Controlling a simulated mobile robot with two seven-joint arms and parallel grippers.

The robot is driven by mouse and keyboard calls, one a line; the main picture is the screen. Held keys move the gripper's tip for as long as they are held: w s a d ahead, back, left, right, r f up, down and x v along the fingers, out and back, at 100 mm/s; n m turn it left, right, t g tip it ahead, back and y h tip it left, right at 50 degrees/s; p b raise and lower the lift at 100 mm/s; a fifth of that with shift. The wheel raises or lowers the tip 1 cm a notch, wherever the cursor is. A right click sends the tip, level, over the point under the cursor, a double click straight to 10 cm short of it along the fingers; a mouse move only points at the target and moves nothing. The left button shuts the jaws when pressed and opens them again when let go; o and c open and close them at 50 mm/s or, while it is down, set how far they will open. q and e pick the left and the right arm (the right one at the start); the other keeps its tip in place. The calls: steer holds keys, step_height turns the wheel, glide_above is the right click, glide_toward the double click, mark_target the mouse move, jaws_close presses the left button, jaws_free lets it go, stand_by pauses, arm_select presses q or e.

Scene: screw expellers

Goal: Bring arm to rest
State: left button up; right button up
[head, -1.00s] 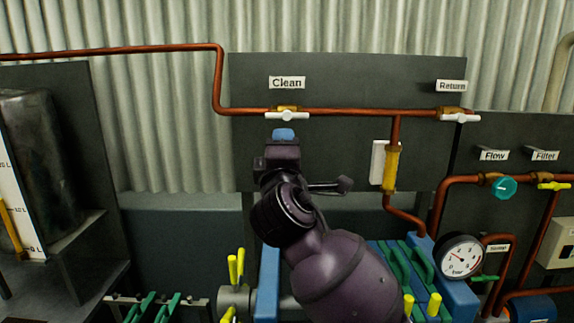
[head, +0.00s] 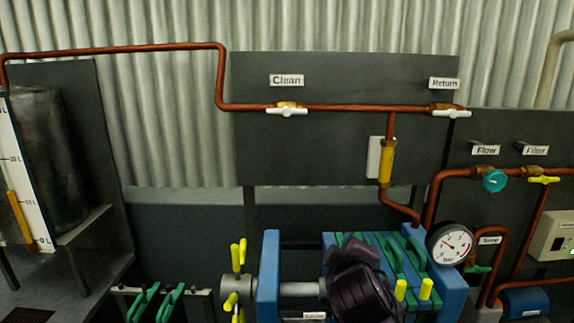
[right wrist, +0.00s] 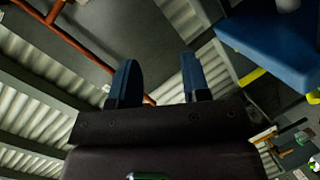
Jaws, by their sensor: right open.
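My right gripper (right wrist: 160,78) shows in the right wrist view with its two blue fingers apart and nothing between them. In the head view, my dark purple arm (head: 360,286) is low in front of the blue and green press unit, and its gripper cannot be made out there. The "Clean" valve (head: 287,111) has its white handle lying level along the copper pipe, clear of my arm. My left gripper is not in view.
A blue end plate (head: 268,275) and green plates (head: 390,254) stand close around my arm. A pressure gauge (head: 449,244) is to the right. The "Return" valve (head: 452,113), teal "Flow" knob (head: 494,181) and yellow "Filter" handle (head: 543,180) sit on pipes. Space before the upper panel is clear.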

steer(key=s+d+f+m+g, duration=0.55)
steer(key=s+d+f, duration=0.35)
steer(key=s+f, duration=0.5)
steer(key=s+d+f+m+g, duration=0.3)
steer(key=s+f, duration=0.1)
steer(key=s, duration=0.5)
steer(key=s+d+f+m+g, duration=0.2)
steer(key=s+d+f+m, duration=0.15)
steer(key=s, duration=0.65)
steer(key=w+f+n+t+y, duration=0.1)
steer(key=w+f+t, duration=0.6)
steer(key=f, duration=0.4)
steer(key=shift+w+d+f+n+y, duration=0.2)
steer(key=shift+n+y, duration=0.1)
steer(key=shift+n, duration=0.1)
steer(key=shift+t, duration=0.25)
